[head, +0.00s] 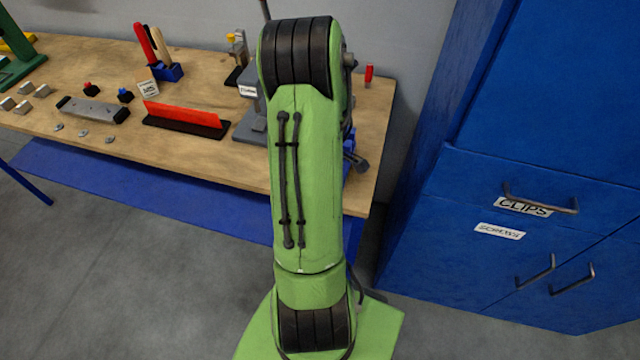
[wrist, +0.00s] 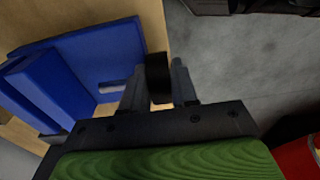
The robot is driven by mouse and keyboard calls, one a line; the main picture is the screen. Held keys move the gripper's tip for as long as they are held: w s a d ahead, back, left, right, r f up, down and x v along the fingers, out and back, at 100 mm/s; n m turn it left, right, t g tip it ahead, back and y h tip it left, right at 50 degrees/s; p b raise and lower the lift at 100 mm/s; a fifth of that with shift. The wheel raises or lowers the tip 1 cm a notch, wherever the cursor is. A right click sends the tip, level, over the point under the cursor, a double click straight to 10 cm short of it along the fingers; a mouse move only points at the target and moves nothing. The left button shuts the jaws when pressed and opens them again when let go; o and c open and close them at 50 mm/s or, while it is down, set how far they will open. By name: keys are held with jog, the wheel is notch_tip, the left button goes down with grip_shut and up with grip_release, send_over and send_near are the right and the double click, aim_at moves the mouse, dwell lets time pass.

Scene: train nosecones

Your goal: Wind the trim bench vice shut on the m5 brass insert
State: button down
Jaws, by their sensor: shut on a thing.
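In the wrist view, my gripper (wrist: 159,68) is shut on a black, rounded piece (wrist: 158,85), with a grey finger on each side of it. It may be the vice's handle, but too little of it shows to be sure. Blue metal parts (wrist: 92,52), one a plate with a slot, lie just left of the fingers on the wood and look like part of the vice. I cannot make out the M5 brass insert or the jaw gap. In the head view, my green arm covers this part of the bench and hides my gripper.
The wooden bench (head: 205,160) holds a red strip on a black base (head: 185,118), a grey bar (head: 93,110) and a blue holder with handled tools (head: 168,72). A blue cabinet (head: 530,180) stands at the right. Open floor (head: 130,260) lies in front.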

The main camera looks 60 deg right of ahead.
jog(key=shift+s+d+f+t+b, duration=0.1)
jog(key=shift+s+t+b, duration=0.05)
jog(key=shift+t+b, duration=0.45)
jog(key=shift+s+f+t+b, duration=0.1)
jog(key=shift+t+b, duration=0.5)
jog(key=shift+r, duration=0.1)
jog(key=c, duration=1)
grip_release()
jog(key=shift+o, duration=0.2)
jog(key=p+v, duration=0.2)
jog(key=v, duration=1.3)
jog(key=shift+s+d+r, duration=0.15)
jog(key=shift+s+r, duration=0.15)
